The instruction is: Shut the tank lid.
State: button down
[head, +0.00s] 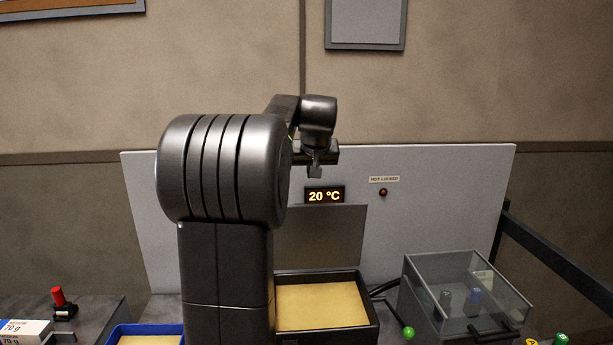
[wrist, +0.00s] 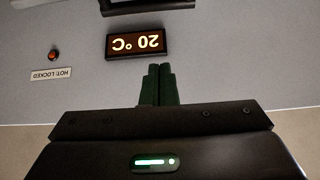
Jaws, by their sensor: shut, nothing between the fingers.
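The tank (head: 374,320) is a dark open box with a flat pale yellow surface inside, low in the middle of the head view. My arm hides its left part. Its grey lid (head: 335,240) stands upright, open, at the tank's back edge. My gripper (head: 315,172) is above the lid's top edge, in front of the back panel, apart from the lid. In the wrist view my gripper (wrist: 159,68) has its two fingers together with nothing between them. A dark edge (wrist: 150,5) at the top of that view may be the lid.
A display (head: 324,195) reads 20 °C on the white panel (head: 440,220). A red lamp (head: 383,192) sits under a "HOT LOCKED" label. A clear box (head: 465,295) stands right of the tank, beside a green ball knob (head: 408,333). A blue tray (head: 150,329) is at left.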

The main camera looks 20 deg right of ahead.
jog(key=f, duration=0.2)
jog(key=f+p, duration=0.1)
jog(key=f, duration=0.2)
jog(key=w+f+p, duration=0.1)
jog(key=f, duration=0.1)
jog(key=shift+d+f, duration=0.15)
jog(key=shift+f, duration=0.2)
jog(key=shift+f, duration=0.1)
jog(key=shift+s+b, duration=0.15)
jog(key=shift+b, duration=0.35)
jog(key=shift+s+t+b, duration=0.3)
jog(key=shift+s, duration=0.1)
jog(key=shift+b, duration=0.3)
jog(key=shift+s, duration=0.15)
